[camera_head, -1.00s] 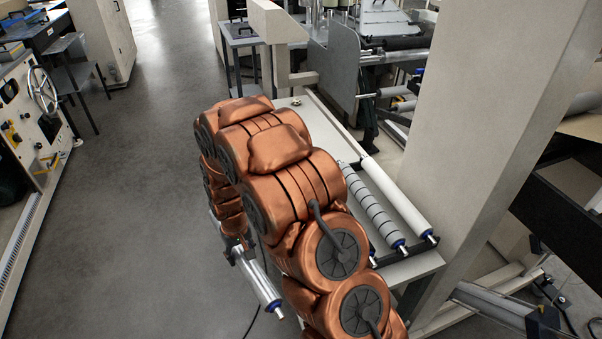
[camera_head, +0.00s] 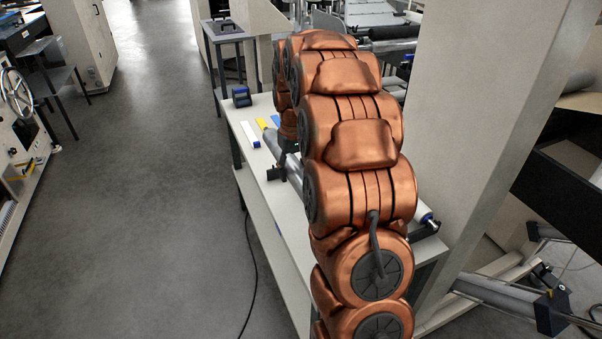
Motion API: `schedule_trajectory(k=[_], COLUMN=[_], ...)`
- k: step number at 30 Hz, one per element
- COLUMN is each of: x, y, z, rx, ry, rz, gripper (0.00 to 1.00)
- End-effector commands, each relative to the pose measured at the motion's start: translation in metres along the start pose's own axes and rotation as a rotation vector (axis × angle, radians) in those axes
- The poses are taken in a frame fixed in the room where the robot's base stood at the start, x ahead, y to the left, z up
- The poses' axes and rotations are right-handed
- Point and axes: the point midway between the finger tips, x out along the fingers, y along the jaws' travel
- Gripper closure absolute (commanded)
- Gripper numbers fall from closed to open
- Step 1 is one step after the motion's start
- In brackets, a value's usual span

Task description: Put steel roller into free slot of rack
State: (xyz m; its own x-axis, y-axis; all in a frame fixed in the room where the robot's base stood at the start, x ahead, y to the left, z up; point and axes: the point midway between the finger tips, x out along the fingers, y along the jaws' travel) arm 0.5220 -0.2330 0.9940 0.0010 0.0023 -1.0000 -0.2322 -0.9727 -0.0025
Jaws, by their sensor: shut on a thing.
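My gripper (camera_head: 277,174) is over the left side of the white table and is shut on the steel roller (camera_head: 291,163). The roller is a grey cylinder lying lengthwise along the table; my arm hides much of it. I cannot tell whether it touches the table or the rack. The rack is mostly hidden behind my arm; its black near end (camera_head: 427,231) shows at the right. A white roller with a blue end (camera_head: 424,215) rests there. The slots are hidden.
The white table (camera_head: 288,232) has bare room along its left edge. A beige column (camera_head: 470,130) stands close at the right.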

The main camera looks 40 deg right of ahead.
Motion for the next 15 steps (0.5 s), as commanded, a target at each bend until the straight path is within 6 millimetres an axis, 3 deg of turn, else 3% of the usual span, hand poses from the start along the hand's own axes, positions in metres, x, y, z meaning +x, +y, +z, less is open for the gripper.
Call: schedule_trajectory(k=[7, 15], x=[-0.011, -0.003], y=[0.017, 0.017], z=[0.006, 0.006], rx=[0.020, 0.020], ry=[0.000, -0.001], rz=[0.002, 0.002], gripper=[1.00, 1.00])
